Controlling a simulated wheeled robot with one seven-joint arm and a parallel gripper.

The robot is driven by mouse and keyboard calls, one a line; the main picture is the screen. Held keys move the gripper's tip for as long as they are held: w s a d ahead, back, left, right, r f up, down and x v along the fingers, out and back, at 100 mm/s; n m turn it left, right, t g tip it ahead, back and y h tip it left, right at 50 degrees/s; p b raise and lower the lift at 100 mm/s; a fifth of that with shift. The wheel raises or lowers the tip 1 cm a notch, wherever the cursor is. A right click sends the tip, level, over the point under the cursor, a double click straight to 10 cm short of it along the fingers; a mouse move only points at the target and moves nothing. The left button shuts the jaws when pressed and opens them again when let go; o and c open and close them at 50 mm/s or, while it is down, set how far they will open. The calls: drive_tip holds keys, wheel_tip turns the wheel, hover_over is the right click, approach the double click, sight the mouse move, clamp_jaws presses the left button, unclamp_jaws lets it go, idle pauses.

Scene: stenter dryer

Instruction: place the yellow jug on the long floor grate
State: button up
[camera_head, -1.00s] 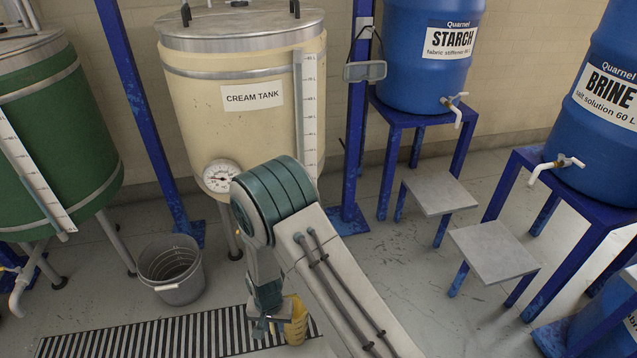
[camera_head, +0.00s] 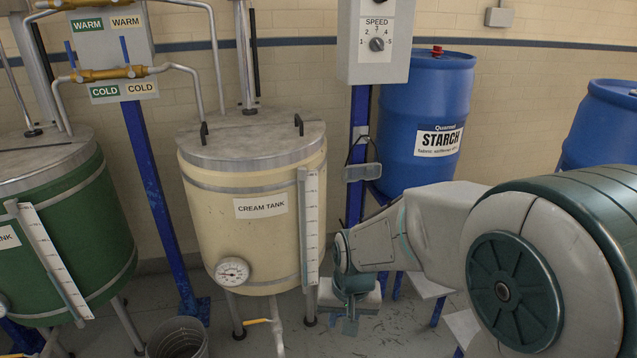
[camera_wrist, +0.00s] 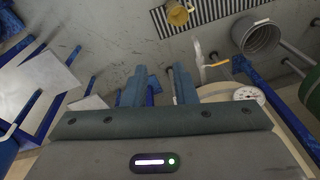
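The yellow jug (camera_wrist: 178,12) shows at the top of the wrist view, with the striped long floor grate (camera_wrist: 225,12) around and behind it. It appears to stand at the grate, near one end. I cannot tell whether its whole base is on the bars. My gripper (camera_wrist: 157,85) is open, with nothing between its two fingers, and is well apart from the jug. In the head view my gripper (camera_head: 351,318) hangs in front of the blue stand, right of the cream tank (camera_head: 262,215). Jug and grate are outside the head view.
A grey bucket (camera_head: 178,338) stands on the floor; it also shows near the grate in the wrist view (camera_wrist: 256,36). The green tank (camera_head: 70,230) is at left. The starch barrel (camera_head: 425,120) stands behind my arm. Grey steps and blue stand legs crowd the wrist view's left side.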

drive_tip(key=s+d+r+p, duration=0.3)
drive_tip(key=r, duration=0.3)
drive_tip(key=s+d+r+p, duration=0.3)
drive_tip(key=s+r, duration=0.1)
drive_tip(key=r, duration=0.3)
drive_tip(key=s+d+r+t+p, duration=0.1)
drive_tip(key=s+d+r+p, duration=0.2)
drive_tip(key=r, duration=0.4)
drive_tip(key=shift+s+d+h+p, duration=0.35)
drive_tip(key=shift+h+p, duration=0.05)
drive_tip(key=shift+s+d+r, duration=0.15)
drive_tip(key=shift+s+r, duration=0.15)
drive_tip(key=shift+c, duration=1.3)
drive_tip(key=shift+s+d, duration=0.1)
drive_tip(key=shift+s, duration=0.05)
clamp_jaws()
drive_tip(key=shift+d, duration=0.1)
